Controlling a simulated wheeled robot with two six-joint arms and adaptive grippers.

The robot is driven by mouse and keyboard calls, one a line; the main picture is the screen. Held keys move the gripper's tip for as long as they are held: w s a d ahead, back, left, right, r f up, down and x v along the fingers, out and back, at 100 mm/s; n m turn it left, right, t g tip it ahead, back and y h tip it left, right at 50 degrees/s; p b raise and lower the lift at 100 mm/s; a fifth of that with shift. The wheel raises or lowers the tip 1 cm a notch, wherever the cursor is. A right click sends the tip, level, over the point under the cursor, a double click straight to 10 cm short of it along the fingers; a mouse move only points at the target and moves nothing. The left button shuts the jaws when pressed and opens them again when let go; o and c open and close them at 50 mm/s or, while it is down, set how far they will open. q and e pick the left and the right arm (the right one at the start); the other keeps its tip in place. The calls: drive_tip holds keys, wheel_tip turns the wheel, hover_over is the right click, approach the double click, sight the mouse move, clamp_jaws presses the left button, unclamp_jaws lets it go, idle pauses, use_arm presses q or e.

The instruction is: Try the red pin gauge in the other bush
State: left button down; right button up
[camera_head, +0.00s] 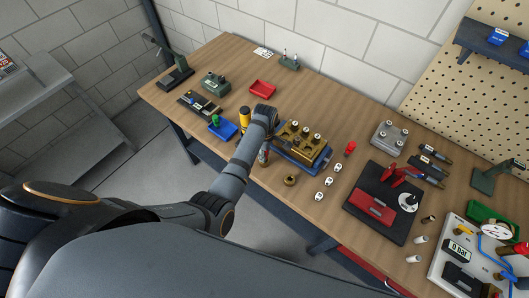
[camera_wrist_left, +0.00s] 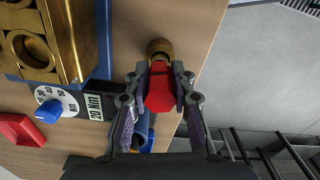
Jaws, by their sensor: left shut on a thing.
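The red pin gauge (camera_wrist_left: 160,92) is held between the fingers of my left gripper (camera_wrist_left: 160,85), its red hexagonal head facing the wrist camera. Its far end is hidden. A round brass bush (camera_wrist_left: 160,47) shows just beyond it in the wrist view; whether they touch I cannot tell. In the head view a brass bush (camera_head: 289,180) stands on the table near the front edge, right of my left gripper (camera_head: 264,156). I cannot make out a second loose bush. My right gripper is out of view.
A brass block (camera_head: 303,139) on a blue base stands beside the gripper. Several white-topped pieces (camera_head: 328,182) and a red-topped piece (camera_head: 350,148) stand to its right. A blue tray (camera_head: 229,132) and yellow cylinder (camera_head: 244,116) are to its left. The table's front edge is close.

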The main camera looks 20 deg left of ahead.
use_arm(q)
drive_tip(key=shift+p, duration=0.35)
idle(0.8)
drive_tip(key=shift+f+b, duration=0.35)
drive_tip(key=shift+f, duration=0.25)
idle(0.7)
drive_tip(key=shift+f+b, duration=0.35)
drive_tip(key=shift+f, duration=0.2)
idle(1.2)
drive_tip(key=shift+r+p, duration=0.8)
drive_tip(key=shift+r, duration=2.2)
